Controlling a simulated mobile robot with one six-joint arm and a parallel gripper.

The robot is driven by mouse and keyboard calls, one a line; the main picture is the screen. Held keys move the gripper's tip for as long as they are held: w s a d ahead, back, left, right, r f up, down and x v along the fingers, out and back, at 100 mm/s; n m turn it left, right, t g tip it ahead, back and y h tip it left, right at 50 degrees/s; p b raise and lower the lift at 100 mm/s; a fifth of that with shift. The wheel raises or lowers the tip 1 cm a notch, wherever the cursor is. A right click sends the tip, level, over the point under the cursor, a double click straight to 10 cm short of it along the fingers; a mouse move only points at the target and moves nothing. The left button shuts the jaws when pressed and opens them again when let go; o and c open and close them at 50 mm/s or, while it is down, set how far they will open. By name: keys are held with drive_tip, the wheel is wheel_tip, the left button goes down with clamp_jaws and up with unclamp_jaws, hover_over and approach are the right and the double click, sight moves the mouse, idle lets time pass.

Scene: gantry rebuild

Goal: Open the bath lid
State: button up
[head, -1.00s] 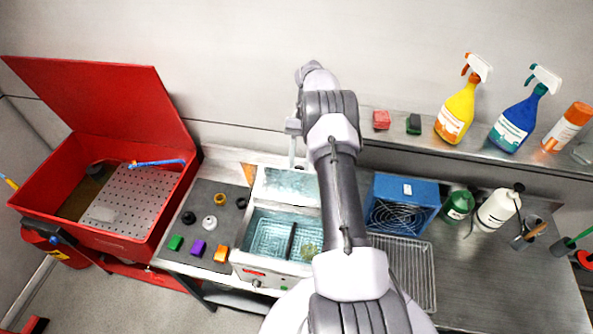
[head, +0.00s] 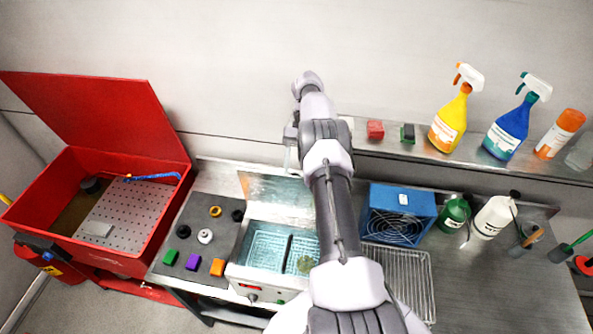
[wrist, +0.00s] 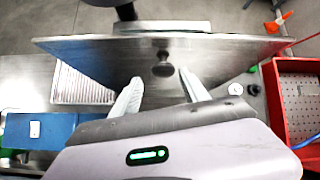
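The bath (head: 270,284) is a white-fronted tank with clear blue liquid and a basket inside. Its metal lid (head: 268,188) stands raised at the back, leaving the tank mouth uncovered. In the wrist view the lid (wrist: 95,52) is a wide grey plate with a dark round knob (wrist: 162,66). My gripper (wrist: 160,78) is open, its two pale fingers apart, with the knob showing between and just beyond the tips. I cannot tell whether either finger touches the lid. In the head view my arm covers the bath's right side, and the fingers are hard to make out.
A red open-lidded parts washer (head: 130,260) stands left. Coloured blocks and rings lie on a grey mat (head: 212,185). A blue fan box (head: 402,212) and wire rack (head: 408,265) are right. Spray bottles stand on the shelf (head: 480,168) behind.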

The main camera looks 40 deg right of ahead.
sight(297, 173)
drive_tip(key=shift+a, duration=0.1)
drive_tip(key=r, duration=0.1)
drive_tip(key=r+b, duration=0.1)
drive_tip(key=r, duration=0.1)
drive_tip(key=shift+s+r+b, duration=0.2)
drive_tip(key=shift+s+b, duration=0.05)
drive_tip(key=shift+b, duration=0.1)
drive_tip(key=s+a+r+b, duration=0.1)
drive_tip(key=s+a+b, duration=0.5)
drive_tip(key=s, duration=0.7)
drive_tip(key=shift+a+r, duration=0.35)
drive_tip(key=shift+a, duration=0.85)
